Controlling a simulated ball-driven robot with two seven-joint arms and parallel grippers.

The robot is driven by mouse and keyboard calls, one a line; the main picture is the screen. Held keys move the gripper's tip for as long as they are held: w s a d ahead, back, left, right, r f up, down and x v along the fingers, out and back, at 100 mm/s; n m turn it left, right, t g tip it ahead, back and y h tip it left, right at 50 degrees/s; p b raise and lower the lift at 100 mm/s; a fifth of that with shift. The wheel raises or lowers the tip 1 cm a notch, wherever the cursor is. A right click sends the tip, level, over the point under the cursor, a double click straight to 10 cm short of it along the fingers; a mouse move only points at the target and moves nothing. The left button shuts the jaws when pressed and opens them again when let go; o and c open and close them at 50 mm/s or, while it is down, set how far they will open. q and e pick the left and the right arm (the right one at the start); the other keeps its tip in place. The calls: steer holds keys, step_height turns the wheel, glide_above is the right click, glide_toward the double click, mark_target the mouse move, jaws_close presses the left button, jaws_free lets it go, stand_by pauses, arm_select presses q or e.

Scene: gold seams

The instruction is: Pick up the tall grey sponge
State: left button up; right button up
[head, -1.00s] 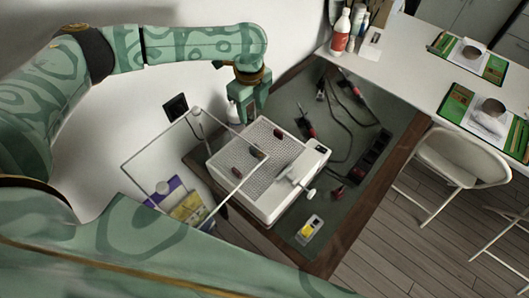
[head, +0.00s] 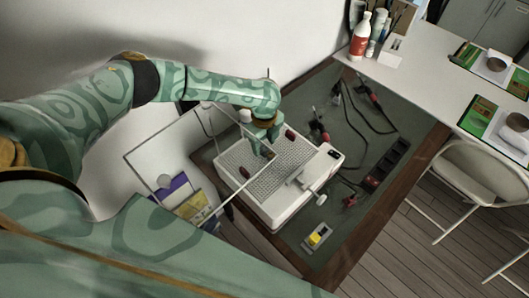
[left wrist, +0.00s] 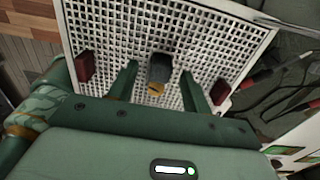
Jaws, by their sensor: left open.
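The grey sponge (left wrist: 160,70) shows in the left wrist view as a dark grey block with an orange-tan end, on a white perforated grid (left wrist: 110,25). My left gripper (left wrist: 159,75) is open, with one finger on each side of the sponge and visible gaps between. In the head view my left gripper (head: 266,143) is low over the white grid-topped box (head: 262,205); its fingers largely hide the sponge there. I cannot tell how far down the fingers reach beside it. My right gripper is not in view.
Two dark red blocks, one left (left wrist: 84,67) and one right (left wrist: 220,91), flank the fingers on the grid. Cables and red-handled tools (head: 375,98) lie on the dark mat behind.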

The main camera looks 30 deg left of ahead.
arm_select(q)
steer(key=shift+f, duration=0.8)
steer(key=c, duration=1.1)
steer(key=shift+o, duration=0.2)
steer(key=shift+r, duration=0.1)
